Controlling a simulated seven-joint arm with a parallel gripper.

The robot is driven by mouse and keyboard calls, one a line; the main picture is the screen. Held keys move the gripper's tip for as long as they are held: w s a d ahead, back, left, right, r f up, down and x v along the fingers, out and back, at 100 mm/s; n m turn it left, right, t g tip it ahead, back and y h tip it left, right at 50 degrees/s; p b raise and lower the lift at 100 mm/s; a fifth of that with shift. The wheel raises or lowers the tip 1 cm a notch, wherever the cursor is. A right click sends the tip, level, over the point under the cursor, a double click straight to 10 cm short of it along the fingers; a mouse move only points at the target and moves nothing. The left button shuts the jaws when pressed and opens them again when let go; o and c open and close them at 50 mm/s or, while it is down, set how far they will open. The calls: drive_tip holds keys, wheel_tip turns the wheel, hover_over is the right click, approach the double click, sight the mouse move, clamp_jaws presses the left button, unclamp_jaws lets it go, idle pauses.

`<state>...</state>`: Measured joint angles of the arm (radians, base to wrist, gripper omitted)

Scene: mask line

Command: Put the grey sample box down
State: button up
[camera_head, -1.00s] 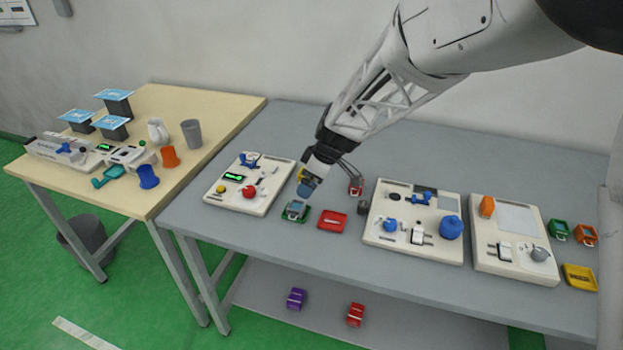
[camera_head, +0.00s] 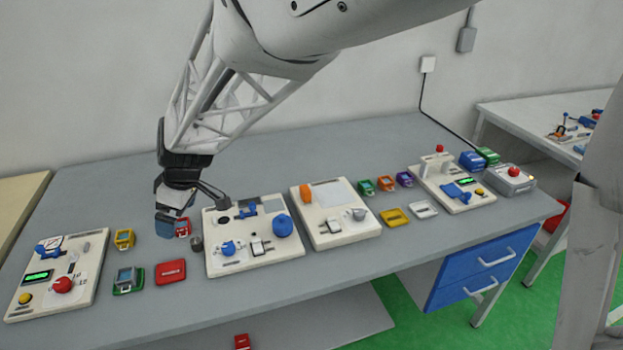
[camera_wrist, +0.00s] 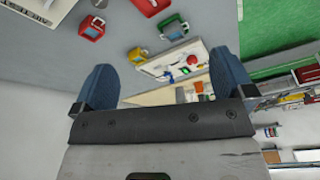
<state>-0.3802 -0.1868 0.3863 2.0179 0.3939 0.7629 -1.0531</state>
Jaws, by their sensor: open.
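A grey box (camera_head: 126,277) sits in a green tray (camera_head: 137,287) near the front left of the grey table. It looks upright. My gripper (camera_head: 172,215) is above the table, behind and to the right of that box and apart from it. In the wrist view my gripper (camera_wrist: 165,78) shows its two blue fingers wide apart with nothing held between them. A red box (camera_head: 183,228) stands close by the gripper and is partly hidden by it; it also shows in the wrist view (camera_wrist: 91,28).
A yellow box (camera_head: 124,239) stands behind the grey box and a red tray (camera_head: 171,272) lies to its right. Pale device boards flank them, one at left (camera_head: 85,250) and one at right (camera_head: 235,262). A small dark cylinder (camera_head: 196,243) stands near the red box.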

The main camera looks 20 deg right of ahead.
drive_tip(key=s+d+r+m+t+h, duration=0.1)
drive_tip(key=s+d+r+m, duration=0.2)
drive_tip(key=s+d, duration=0.4)
drive_tip(key=s+d+r+m, duration=0.3)
drive_tip(key=s+d+m, duration=0.1)
drive_tip(key=d, duration=0.5)
drive_tip(key=s+d+m+h, duration=0.2)
drive_tip(key=s+d+m, duration=0.4)
drive_tip(key=s+d, duration=0.5)
drive_tip(key=shift+s+d+r+m+t+h, duration=0.3)
drive_tip(key=shift+s+h, duration=0.1)
drive_tip(key=shift+s, duration=1.5)
